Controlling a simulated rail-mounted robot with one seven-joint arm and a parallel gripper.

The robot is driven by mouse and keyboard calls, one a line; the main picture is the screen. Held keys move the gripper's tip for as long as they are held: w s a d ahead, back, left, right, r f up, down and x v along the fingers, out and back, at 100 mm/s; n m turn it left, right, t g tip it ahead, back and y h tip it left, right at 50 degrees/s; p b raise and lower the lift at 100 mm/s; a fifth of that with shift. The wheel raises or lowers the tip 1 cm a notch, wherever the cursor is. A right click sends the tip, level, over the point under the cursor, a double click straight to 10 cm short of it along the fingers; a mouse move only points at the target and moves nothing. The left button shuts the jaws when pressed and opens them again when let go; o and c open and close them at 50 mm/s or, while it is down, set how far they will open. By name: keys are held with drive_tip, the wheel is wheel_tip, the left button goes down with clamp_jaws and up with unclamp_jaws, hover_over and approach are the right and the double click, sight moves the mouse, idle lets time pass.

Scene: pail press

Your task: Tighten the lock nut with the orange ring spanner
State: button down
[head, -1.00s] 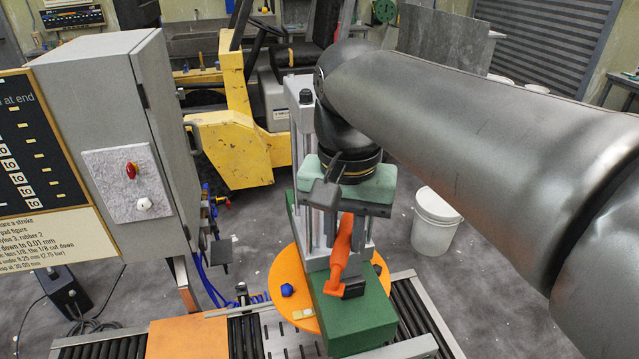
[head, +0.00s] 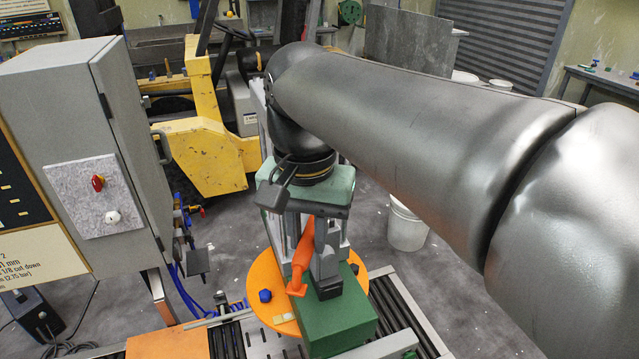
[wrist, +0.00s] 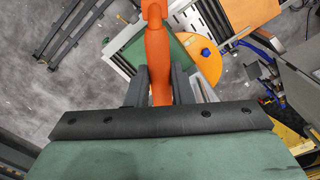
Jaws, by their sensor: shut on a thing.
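The orange ring spanner (head: 303,255) hangs steeply tilted below my gripper in the head view, its lower end above the green block (head: 338,325). My gripper (head: 326,285) points down, its grey finger beside the spanner. In the wrist view, the spanner (wrist: 158,60) stands between the two dark fingers of my gripper (wrist: 160,88), which are shut on it. A blue hexagonal piece (head: 265,296) sits on the orange disc (head: 258,278), left of the spanner; I cannot tell whether it is the lock nut. The spanner's ring is not clearly seen.
A grey cabinet (head: 75,110) with a red knob stands at the left. A roller conveyor (head: 400,312) runs under the press. A white pail (head: 407,228) stands on the floor at the right. A yellow forklift (head: 205,155) is behind. My arm hides much of the right side.

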drive_tip(key=shift+r, duration=0.25)
wheel_tip(320, 180, up, 5)
drive_tip(key=p, duration=0.4)
drive_tip(key=shift+f, duration=0.15)
